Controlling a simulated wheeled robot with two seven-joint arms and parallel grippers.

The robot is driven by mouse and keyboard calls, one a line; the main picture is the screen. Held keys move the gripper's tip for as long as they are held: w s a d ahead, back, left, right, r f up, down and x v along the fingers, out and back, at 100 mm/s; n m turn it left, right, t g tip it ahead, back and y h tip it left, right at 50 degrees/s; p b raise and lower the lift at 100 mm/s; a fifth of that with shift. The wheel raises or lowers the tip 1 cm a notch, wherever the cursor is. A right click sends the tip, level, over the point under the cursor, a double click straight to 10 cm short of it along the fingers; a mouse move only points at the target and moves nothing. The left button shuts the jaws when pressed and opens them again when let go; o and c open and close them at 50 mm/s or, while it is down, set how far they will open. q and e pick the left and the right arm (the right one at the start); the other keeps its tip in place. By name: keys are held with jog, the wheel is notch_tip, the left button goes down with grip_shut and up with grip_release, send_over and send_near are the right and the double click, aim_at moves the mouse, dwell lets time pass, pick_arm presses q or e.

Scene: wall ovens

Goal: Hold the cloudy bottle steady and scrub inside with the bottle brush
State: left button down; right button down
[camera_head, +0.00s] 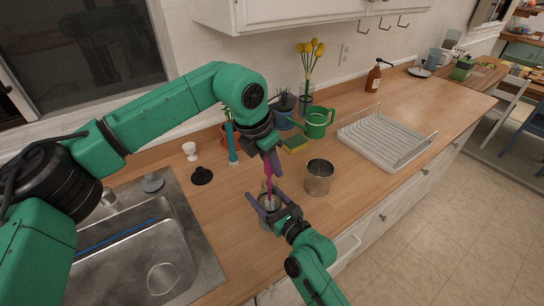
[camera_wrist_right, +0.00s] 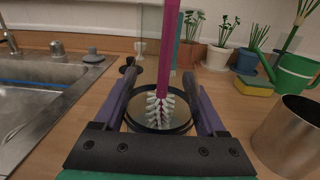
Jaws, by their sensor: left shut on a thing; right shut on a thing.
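The bottle brush has a magenta handle (camera_head: 268,172) and a white bristle head (camera_wrist_right: 160,106). My left gripper (camera_head: 272,157) is shut on the upper handle, and the brush points down. The cloudy bottle (camera_head: 265,201) stands on the counter below, a greyish see-through vessel partly hidden by my right gripper. My right gripper (camera_head: 274,206) is shut on the bottle, with a finger on each side. In the right wrist view the bristles lie within the dark round rim of the bottle (camera_wrist_right: 186,121). How deep they reach is hard to tell.
A metal cup (camera_head: 319,180) stands close right of the bottle. Behind are a yellow-green sponge (camera_head: 294,144), a green watering can (camera_head: 317,122), potted plants and an upright teal object (camera_head: 232,146). The sink (camera_head: 140,250) lies left, a dish rack (camera_head: 385,138) right.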

aim_at(277, 210)
pick_arm(q)
jog(key=shift+f, duration=0.65)
pick_arm(e)
jog(key=shift+f, duration=0.15)
pick_arm(q)
notch_tip(277, 210, up, 18)
dwell(1.0)
dwell(0.8)
jog(key=shift+f, duration=0.1)
pick_arm(e)
grip_release()
jog(key=v, duration=1.2)
jog(key=shift+s, duration=0.1)
